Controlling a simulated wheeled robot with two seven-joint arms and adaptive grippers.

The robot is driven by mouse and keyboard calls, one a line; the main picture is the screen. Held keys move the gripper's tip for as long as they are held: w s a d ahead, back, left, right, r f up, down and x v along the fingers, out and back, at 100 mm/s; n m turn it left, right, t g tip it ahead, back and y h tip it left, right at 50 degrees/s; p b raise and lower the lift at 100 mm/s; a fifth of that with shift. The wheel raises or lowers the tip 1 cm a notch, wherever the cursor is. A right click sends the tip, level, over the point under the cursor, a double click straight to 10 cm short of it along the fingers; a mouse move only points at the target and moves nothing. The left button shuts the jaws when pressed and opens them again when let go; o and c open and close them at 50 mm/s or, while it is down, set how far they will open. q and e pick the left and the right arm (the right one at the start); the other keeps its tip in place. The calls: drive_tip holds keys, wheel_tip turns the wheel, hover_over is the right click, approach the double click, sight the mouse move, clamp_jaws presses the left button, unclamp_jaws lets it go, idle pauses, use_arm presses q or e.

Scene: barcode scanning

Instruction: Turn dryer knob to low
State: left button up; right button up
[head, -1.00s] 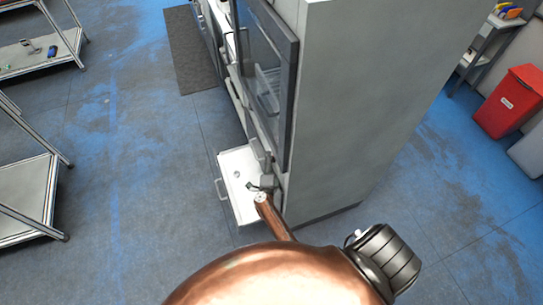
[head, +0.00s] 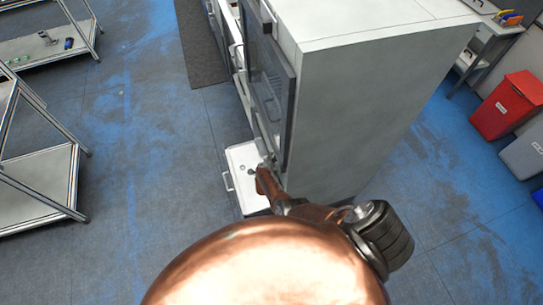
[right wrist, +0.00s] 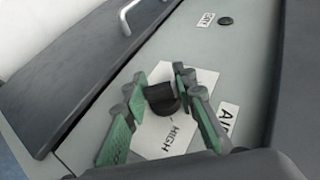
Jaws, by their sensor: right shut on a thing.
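The dryer knob (right wrist: 164,98) is black and sits on a white plate marked HIGH (right wrist: 182,137) in the right wrist view. My right gripper (right wrist: 160,84), with green pads, has its fingers on both sides of the knob and is shut on it. In the head view my copper right arm (head: 268,270) reaches to the front of the tall grey machine (head: 350,115); its fingers are hidden there. The knob's exact setting is hard to read. My left gripper is not in view.
An AIR label (right wrist: 227,121) and a small black button (right wrist: 224,19) are on the panel. A white drawer (head: 246,200) stands out low on the machine. Metal shelves (head: 45,190) stand at left, a red bin (head: 508,103) at right. Open floor lies between the shelves and machine.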

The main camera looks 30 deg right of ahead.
drive_tip(key=shift+w+d+r+g+p, duration=0.15)
drive_tip(key=shift+d+r+g+p, duration=0.2)
drive_tip(key=shift+g+p, duration=0.05)
drive_tip(key=shift+f+g, duration=0.15)
drive_tip(key=shift+g, duration=0.15)
drive_tip(key=shift+a+p, duration=0.1)
drive_tip(key=shift+p, duration=0.2)
drive_tip(key=o, duration=1.1)
drive_tip(key=shift+a+f, duration=0.1)
drive_tip(key=shift+o, duration=0.5)
drive_tip(key=shift+a+y, duration=0.1)
drive_tip(key=shift+y, duration=0.2)
drive_tip(key=shift+s+a+f, duration=0.1)
drive_tip(key=shift+s, duration=0.1)
